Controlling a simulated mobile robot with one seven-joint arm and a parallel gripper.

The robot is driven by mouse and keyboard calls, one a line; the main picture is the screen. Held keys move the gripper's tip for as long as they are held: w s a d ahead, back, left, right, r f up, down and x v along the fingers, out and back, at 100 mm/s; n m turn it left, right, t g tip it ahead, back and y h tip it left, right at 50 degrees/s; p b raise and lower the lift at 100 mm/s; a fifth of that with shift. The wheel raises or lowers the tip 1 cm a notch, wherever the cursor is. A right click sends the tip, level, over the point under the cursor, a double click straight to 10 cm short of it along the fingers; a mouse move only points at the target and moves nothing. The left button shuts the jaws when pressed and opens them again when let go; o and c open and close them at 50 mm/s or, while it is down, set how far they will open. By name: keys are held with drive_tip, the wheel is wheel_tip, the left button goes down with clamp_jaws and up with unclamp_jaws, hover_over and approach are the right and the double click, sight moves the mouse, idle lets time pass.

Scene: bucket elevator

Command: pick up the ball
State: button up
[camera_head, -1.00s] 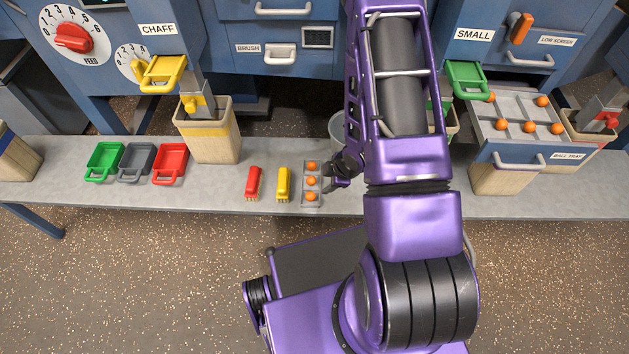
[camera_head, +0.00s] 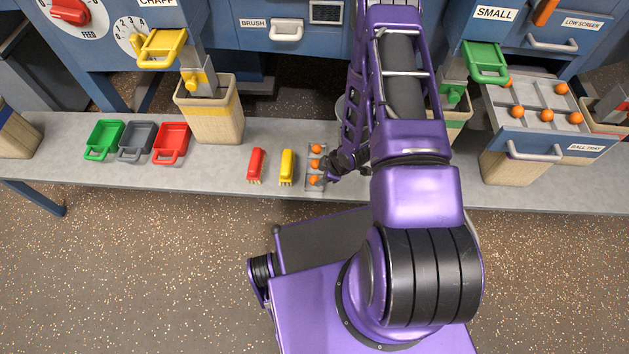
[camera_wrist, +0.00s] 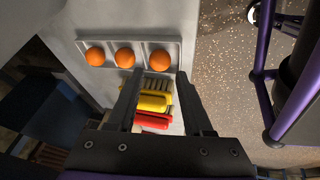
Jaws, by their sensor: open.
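Three orange balls sit in a row in a small grey tray (camera_head: 309,186) on the bench. The balls are the far ball (camera_head: 316,148), the middle ball (camera_head: 315,163) and the near ball (camera_head: 315,179). In the wrist view the balls show as a left ball (camera_wrist: 95,56), a middle ball (camera_wrist: 125,57) and a right ball (camera_wrist: 160,60). My gripper (camera_head: 332,170) is beside the tray, on its right. In the wrist view my gripper (camera_wrist: 154,76) is open and empty, its fingertips just short of the middle and right balls.
A yellow brush (camera_head: 287,168) and a red brush (camera_head: 256,166) lie left of the tray. Green (camera_head: 104,140), grey (camera_head: 136,140) and red (camera_head: 171,143) scoops lie farther left. A ball tray drawer (camera_head: 535,147) with several orange balls is at right. Bench space between scoops and brushes is clear.

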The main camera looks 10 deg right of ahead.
sight(316, 180)
drive_tip(key=b+x, duration=0.1)
drive_tip(key=x, duration=0.5)
drive_tip(key=shift+s+d, duration=0.1)
drive_tip(key=shift+s, duration=0.25)
clamp_jaws()
